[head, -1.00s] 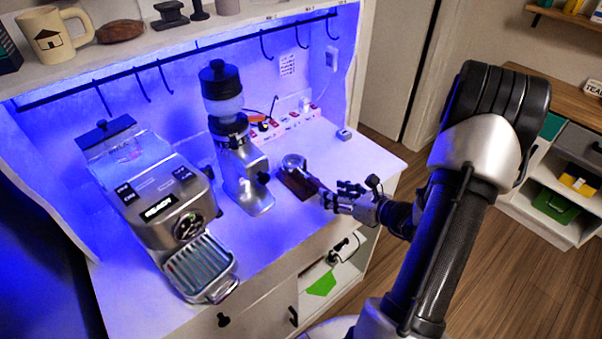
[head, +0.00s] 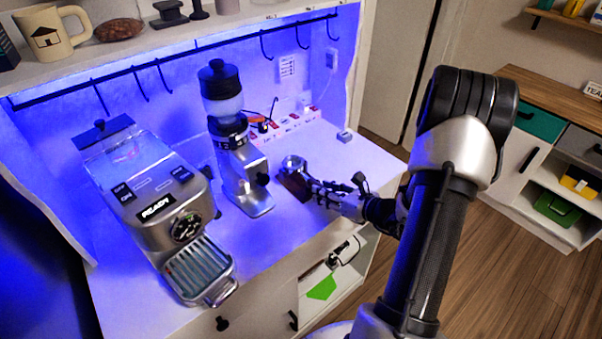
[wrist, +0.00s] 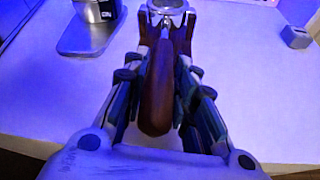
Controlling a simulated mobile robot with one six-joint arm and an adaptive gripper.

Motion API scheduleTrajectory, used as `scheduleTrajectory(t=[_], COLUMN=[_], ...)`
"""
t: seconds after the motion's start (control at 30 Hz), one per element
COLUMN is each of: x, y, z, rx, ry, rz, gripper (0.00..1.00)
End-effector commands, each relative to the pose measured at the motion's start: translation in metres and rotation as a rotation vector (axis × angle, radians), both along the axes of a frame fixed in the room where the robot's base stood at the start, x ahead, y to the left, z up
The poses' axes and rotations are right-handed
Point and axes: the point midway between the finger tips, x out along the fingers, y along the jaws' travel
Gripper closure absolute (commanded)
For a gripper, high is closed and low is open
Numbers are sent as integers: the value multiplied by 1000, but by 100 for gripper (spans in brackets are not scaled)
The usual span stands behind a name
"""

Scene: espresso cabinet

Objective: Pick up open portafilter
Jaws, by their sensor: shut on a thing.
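The portafilter has a round metal basket (head: 293,163) and a brown wooden handle (wrist: 157,95). It is at the brown stand (head: 294,184) on the white counter, to the right of the grinder. My gripper (wrist: 159,85) is shut on the handle, with a finger on each side of it in the wrist view. In the head view my gripper (head: 325,193) reaches in from the right and hides most of the handle. The basket is at the top edge of the wrist view, partly cut off. I cannot tell whether the portafilter is clear of the stand.
A grinder (head: 237,160) stands close to the left of the stand. An espresso machine (head: 165,205) with a drip tray stands farther left. A power strip (head: 285,126) lies behind, and a small grey box (head: 344,135) sits at the back right. The counter's right end is clear.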

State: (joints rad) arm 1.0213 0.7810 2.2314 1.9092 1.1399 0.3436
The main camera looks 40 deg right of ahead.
Motion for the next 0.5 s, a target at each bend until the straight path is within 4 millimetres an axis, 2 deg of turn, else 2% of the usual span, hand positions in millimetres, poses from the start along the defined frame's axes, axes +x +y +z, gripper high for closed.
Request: scheduleTrajectory(t=[0.3,0.5], x=[0,0], y=[0,0], z=[0,0], rx=[0,0], ry=[0,0], rz=[0,0], gripper=[100,100])
